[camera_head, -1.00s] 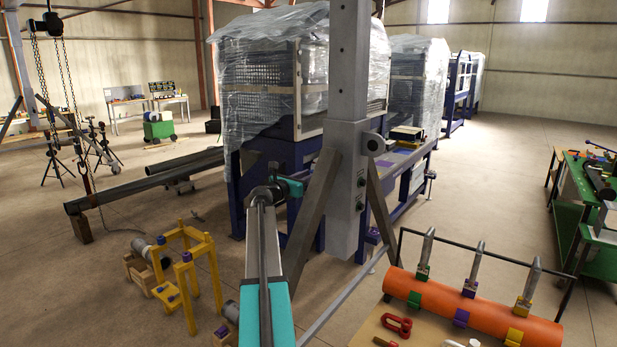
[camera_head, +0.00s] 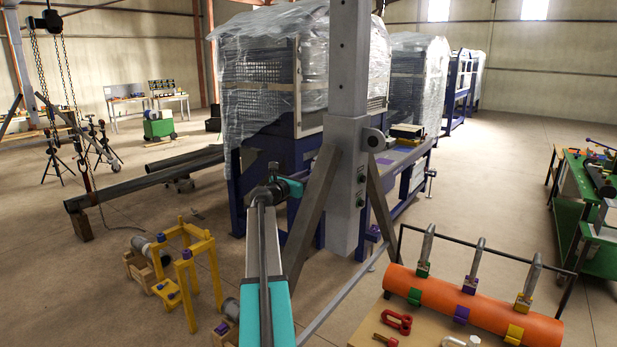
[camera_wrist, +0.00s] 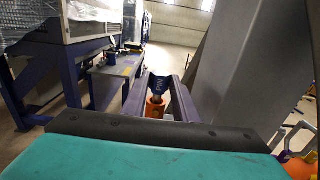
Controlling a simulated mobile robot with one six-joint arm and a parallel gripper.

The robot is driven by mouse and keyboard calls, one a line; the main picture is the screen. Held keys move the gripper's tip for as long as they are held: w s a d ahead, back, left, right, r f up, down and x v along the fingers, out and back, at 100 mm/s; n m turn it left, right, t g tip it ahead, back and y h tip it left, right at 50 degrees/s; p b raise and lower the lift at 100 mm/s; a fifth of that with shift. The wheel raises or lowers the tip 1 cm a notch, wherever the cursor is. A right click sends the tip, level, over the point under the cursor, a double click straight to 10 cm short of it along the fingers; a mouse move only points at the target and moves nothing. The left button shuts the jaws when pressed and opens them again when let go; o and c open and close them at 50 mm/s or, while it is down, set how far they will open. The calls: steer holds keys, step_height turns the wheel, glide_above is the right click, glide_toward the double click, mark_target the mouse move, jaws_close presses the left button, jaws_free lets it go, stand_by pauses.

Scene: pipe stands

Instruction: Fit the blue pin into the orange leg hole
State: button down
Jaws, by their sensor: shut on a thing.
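In the wrist view my gripper (camera_wrist: 158,91) reaches away from the camera with two dark fingers. It is shut on the blue pin (camera_wrist: 158,83), a blue V-shaped piece at the fingers' far end. A short pale shank shows below the blue part. Directly under it is the orange leg (camera_wrist: 155,109), whose top meets or overlaps the shank in the picture. I cannot tell whether the shank is inside the hole. The leg's lower part is hidden by the dark bar of my wrist. In the head view the jaws, pin and orange leg are not clearly visible.
A grey column (camera_head: 348,190) with slanted braces stands close to my arm. A wrapped machine (camera_head: 270,85) is behind. Yellow stands (camera_head: 187,262) are at lower left. A table (camera_head: 405,335) with an orange pipe (camera_head: 460,309) is at lower right.

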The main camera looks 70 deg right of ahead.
steer(key=shift+f+b, duration=0.35)
steer(key=shift+f, duration=0.35)
steer(key=c, duration=1.3)
jaws_free()
steer(key=shift+c, duration=0.2)
steer(key=v, duration=0.5)
steer(key=shift+a, duration=0.15)
steer(key=b+v, duration=0.4)
steer(key=v, duration=0.9)
steer(key=shift+w+a, duration=0.2)
steer(key=shift+a, duration=0.05)
